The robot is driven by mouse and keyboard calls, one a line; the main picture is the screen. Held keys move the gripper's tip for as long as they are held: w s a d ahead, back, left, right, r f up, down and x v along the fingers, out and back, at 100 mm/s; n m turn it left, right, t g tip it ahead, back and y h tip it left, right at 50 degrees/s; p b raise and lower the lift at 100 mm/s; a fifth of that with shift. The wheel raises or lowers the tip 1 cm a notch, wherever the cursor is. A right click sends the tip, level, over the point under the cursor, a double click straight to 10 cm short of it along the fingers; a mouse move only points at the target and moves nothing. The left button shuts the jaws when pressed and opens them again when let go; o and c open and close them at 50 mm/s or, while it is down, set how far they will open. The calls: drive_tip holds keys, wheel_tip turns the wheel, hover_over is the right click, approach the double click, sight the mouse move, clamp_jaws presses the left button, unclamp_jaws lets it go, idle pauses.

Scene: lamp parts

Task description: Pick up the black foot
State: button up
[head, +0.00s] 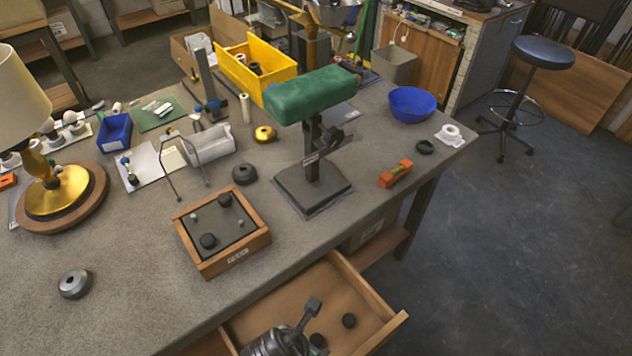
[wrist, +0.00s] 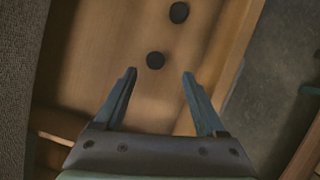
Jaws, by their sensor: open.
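Two round black feet lie on the floor of the open wooden drawer. In the head view one foot (head: 349,320) is nearer the drawer's right side and the other foot (head: 317,340) is close to my gripper (head: 311,308). In the wrist view my gripper (wrist: 159,72) is open and empty, its two fingers apart. One black foot (wrist: 155,60) shows between and just beyond the fingertips, untouched as far as I can see. The second foot (wrist: 179,12) is farther out near the top edge.
The drawer (head: 372,282) has raised wooden walls, and the bench edge overhangs its back. On the bench above stand the wooden tray (head: 205,268), a stand with a green pad (head: 310,92), an orange level (head: 396,174) and a grey ring-shaped part (head: 75,284).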

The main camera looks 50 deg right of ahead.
sight(315, 341)
drive_tip(key=shift+w+a+b+x, duration=0.15)
drive_tip(key=shift+b+x, duration=0.15)
drive_tip(key=shift+x, duration=1.55)
drive_tip(key=shift+w+a+b+x, duration=0.1)
drive_tip(key=shift+w+b+x, duration=0.15)
drive_tip(key=shift+x, duration=1.6)
drive_tip(key=shift+f, duration=0.1)
clamp_jaws()
